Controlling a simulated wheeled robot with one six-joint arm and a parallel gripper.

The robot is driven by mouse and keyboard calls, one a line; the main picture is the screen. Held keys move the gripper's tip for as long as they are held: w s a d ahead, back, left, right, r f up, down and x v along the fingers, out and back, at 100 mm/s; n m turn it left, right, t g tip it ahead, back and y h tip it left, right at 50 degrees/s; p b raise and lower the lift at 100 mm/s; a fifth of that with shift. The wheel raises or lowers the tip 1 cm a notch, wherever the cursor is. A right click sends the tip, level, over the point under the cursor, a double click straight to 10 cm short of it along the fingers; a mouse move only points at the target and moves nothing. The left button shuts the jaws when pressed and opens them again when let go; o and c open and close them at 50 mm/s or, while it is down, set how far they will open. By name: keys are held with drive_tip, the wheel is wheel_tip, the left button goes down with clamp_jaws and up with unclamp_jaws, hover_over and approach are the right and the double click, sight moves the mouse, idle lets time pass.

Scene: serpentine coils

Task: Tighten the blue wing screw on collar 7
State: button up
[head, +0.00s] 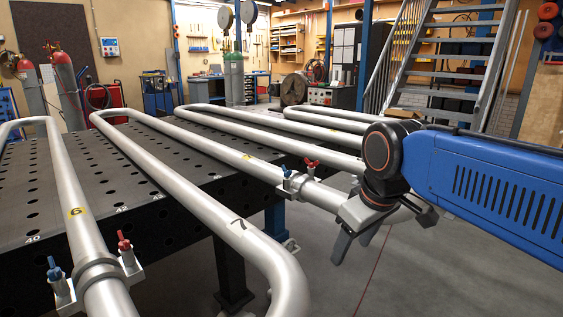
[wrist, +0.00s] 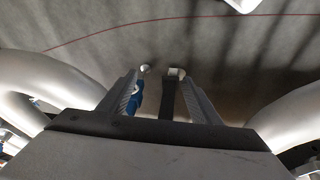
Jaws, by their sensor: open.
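A collar (head: 299,187) with a red wing screw (head: 311,164) and a blue wing screw (head: 286,171) sits on the pipe right of the middle. The yellow tag (head: 247,156) on that pipe is too small to read. Which collar is collar 7 I cannot tell. My gripper (head: 352,250) points down just right of the right-hand collar, apart from its screws. In the wrist view my gripper (wrist: 160,72) is open, with a blue thing (wrist: 137,98) beside its left finger; I cannot tell what it is.
Another collar (head: 96,270) with a blue screw (head: 54,270) and a red screw (head: 125,241) sits on the pipe tagged 6 at front left. Pipes run over a black perforated table (head: 150,175). The floor (head: 450,270) at right is clear. Metal stairs (head: 455,60) stand behind.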

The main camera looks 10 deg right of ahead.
drive_tip(key=w+a+r+n+g, duration=0.1)
drive_tip(key=w+a+r+n, duration=0.1)
drive_tip(key=w+r+n, duration=0.5)
drive_tip(key=w+a+r+n+g, duration=0.1)
drive_tip(key=w+a+r+n, duration=0.15)
drive_tip(key=w+r, duration=0.6)
wheel_tip(320, 180, up, 13)
drive_tip(key=n+g, duration=0.2)
drive_tip(key=n, duration=0.5)
hover_over(287, 171)
drive_tip(key=f, duration=1.7)
drive_tip(key=shift+w, duration=0.4)
drive_tip(key=shift+r, duration=0.1)
drive_tip(key=c, duration=1.1)
